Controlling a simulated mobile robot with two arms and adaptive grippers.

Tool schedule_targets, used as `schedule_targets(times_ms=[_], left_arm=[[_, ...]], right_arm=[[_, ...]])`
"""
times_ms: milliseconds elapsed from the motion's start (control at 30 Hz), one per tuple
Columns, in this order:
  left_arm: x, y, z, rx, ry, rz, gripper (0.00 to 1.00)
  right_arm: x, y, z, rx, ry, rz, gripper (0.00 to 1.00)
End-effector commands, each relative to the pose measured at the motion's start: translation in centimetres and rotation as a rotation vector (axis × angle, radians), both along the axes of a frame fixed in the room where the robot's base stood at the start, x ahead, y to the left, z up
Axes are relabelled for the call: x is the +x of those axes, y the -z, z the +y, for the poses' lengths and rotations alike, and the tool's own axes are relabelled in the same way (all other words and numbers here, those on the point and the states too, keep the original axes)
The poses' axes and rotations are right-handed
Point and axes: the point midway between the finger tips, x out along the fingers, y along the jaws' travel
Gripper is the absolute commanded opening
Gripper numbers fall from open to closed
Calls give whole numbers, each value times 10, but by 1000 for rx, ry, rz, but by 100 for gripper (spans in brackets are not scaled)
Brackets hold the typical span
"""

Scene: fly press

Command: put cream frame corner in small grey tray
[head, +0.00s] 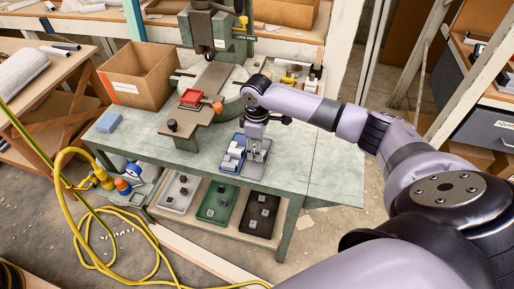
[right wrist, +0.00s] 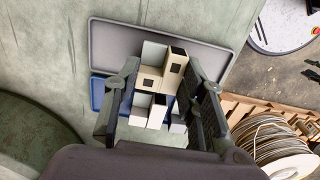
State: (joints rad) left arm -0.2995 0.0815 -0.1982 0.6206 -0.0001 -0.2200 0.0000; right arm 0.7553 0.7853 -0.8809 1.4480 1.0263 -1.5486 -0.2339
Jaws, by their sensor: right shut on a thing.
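My right gripper (head: 256,150) points down over the small trays on the green bench. In the right wrist view its two fingers (right wrist: 163,100) are shut on a cream frame corner (right wrist: 172,64), an angled piece with dark square openings at its ends. The small grey tray (right wrist: 108,48) lies beneath and beyond the held piece, and its left part is bare. Beside it is a blue tray (right wrist: 97,92), also in the head view (head: 225,168), with several cream and white pieces. The fingers and held piece hide parts of both trays. My left gripper is not in view.
A fly press (head: 205,85) with a red block (head: 191,97) stands behind. A cardboard box (head: 140,75) and blue block (head: 109,122) are at left. The lower shelf holds several trays, one green (head: 217,203). The bench's right end (head: 335,170) is clear.

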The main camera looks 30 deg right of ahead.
Motion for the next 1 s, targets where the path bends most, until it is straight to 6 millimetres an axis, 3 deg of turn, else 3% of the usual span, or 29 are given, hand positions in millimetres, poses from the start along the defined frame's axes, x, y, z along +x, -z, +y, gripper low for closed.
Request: schedule_targets(times_ms=[100, 467, 500, 767, 1000], left_arm=[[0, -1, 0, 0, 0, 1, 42], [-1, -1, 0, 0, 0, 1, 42], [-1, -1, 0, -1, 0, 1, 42], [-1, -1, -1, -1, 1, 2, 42], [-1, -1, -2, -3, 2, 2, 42]], right_arm=[[0, 9, 0, 1, 0, -1, 8], [0, 12, 0, 0, 1, 0, 8], [0, 12, 0, 0, 1, 0, 39], [0, 12, 0, -1, 0, -1, 57], [0, 12, 0, -1, 0, -1, 58]])
